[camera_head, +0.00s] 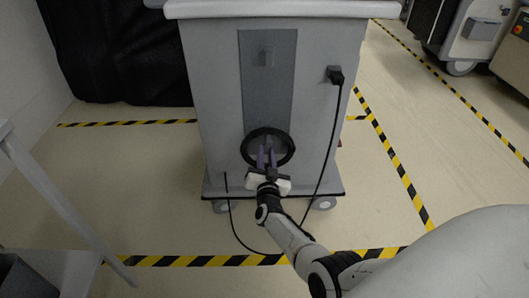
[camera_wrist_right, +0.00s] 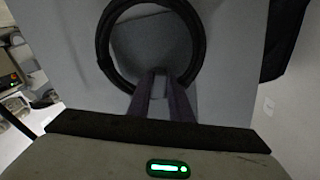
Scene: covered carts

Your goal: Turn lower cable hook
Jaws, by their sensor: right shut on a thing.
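A black cable coil (camera_head: 245,147) hangs low on the front of the grey cart (camera_head: 215,90), over a darker grey vertical panel (camera_head: 266,95). It shows as a black ring in the right wrist view (camera_wrist_right: 103,42). My right gripper (camera_head: 266,152) reaches up from below to the lower part of the coil. Its purple fingers (camera_wrist_right: 160,76) are nearly together, shut on the lower cable hook inside the ring. The fingers mostly hide this hook, so its angle cannot be told. The upper cable hook (camera_head: 264,55) is a small grey block higher on the panel. My left gripper is not in view.
A black plug (camera_head: 335,76) sits on the cart's right side; its cord (camera_head: 322,165) hangs to the floor near my right arm. Yellow-black tape (camera_head: 200,260) marks the floor. A black cover (camera_head: 120,50) stands behind left, a table leg (camera_head: 60,200) at left.

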